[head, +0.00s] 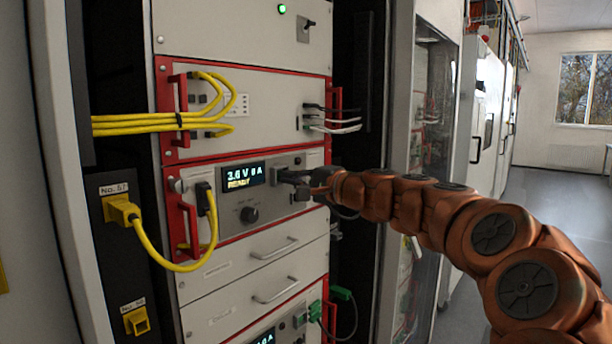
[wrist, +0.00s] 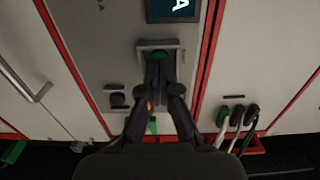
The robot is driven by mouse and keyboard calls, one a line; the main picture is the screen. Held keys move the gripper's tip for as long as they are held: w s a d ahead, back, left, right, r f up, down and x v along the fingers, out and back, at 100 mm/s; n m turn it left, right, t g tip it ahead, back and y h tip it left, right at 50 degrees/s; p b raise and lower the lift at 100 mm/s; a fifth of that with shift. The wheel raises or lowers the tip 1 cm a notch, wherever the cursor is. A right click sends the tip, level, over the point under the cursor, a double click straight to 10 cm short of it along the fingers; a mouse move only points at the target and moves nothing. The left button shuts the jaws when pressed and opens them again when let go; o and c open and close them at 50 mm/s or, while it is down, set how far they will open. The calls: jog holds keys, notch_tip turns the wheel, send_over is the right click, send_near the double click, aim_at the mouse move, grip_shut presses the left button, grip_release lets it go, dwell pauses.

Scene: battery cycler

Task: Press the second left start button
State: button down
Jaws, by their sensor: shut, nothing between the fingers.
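In the wrist view my gripper (wrist: 159,68) is shut and empty. Its tips are at a green button (wrist: 160,54) in a grey square frame (wrist: 143,45) and partly cover it. I cannot tell whether they touch or press it. A second unit's display (head: 264,338) shows lower down, cut off by the frame.
Yellow cables (head: 150,246) loop at the left side of the units. Black and white leads (head: 335,122) stick out above my gripper. Red handles (head: 178,222) project from the rack. Drawers (head: 262,262) lie below, and a green connector (head: 341,294) is lower right.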

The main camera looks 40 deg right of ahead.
jog(key=shift+w+a, duration=0.15)
jog(key=shift+w, duration=0.35)
jog(key=shift+w+a, duration=0.2)
jog(key=shift+w, duration=0.5)
jog(key=b+v, duration=0.3)
jog(key=v, duration=1.1)
jog(key=shift+b, duration=0.3)
jog(key=shift+d+r, duration=0.15)
